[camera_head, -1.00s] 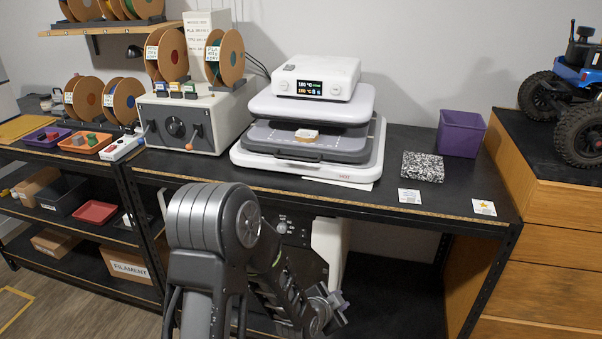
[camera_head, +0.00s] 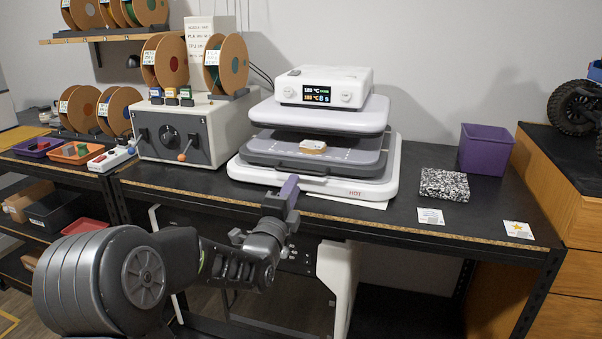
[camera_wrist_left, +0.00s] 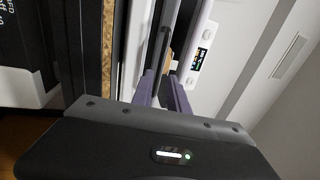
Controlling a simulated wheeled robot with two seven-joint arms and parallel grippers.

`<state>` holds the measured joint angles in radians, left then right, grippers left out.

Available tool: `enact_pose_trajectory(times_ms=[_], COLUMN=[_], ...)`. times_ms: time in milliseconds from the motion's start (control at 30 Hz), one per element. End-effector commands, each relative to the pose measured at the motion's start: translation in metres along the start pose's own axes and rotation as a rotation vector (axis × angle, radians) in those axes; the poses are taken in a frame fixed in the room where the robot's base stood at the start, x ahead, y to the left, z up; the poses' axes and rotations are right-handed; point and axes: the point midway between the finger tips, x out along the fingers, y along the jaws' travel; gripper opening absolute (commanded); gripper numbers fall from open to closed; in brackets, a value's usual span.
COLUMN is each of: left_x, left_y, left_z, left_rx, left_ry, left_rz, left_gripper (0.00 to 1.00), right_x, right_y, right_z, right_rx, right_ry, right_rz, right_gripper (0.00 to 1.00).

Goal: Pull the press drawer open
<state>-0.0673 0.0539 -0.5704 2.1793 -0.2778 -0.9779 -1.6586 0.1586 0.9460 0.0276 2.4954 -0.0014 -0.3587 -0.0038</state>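The heat press (camera_head: 325,115) stands on the dark bench, with a white control box and display on top. Its grey lower drawer (camera_head: 265,152) has a dark handle (camera_head: 300,167) along the front, and a small wooden-looking piece (camera_head: 312,147) lies on it. My left gripper (camera_head: 288,190) is at the press's front edge, close below and left of the handle. In the left wrist view its two purple fingers (camera_wrist_left: 163,90) are apart and point toward the dark handle bar (camera_wrist_left: 160,48); contact cannot be told. My right gripper is out of view.
A speckled block (camera_head: 444,185), a purple bin (camera_head: 486,149) and two cards (camera_head: 430,216) are right of the press. A grey control box (camera_head: 190,130) with spools stands left. The bench's front edge (camera_head: 400,232) runs beneath my left arm.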

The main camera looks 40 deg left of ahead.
Motion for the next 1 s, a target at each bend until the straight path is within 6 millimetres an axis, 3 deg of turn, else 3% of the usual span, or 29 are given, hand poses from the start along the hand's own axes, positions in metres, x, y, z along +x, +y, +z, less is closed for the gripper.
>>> enact_pose_trajectory(times_ms=[433, 800, 1000], left_x=[0.062, 0.069, 0.069], left_y=[0.0, 0.001, 0.001], left_z=[0.0, -0.001, -0.001], left_rx=[0.002, 0.0, 0.0], left_ry=[0.0, 0.001, 0.001], left_rz=[0.001, 0.001, 0.001], left_gripper=[0.2, 0.2, 0.03], right_x=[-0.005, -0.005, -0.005], right_y=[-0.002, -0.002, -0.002], right_z=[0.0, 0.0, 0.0], right_rx=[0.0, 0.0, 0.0], right_ry=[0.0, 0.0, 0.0], right_rz=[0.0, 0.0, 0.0], right_gripper=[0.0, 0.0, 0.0])
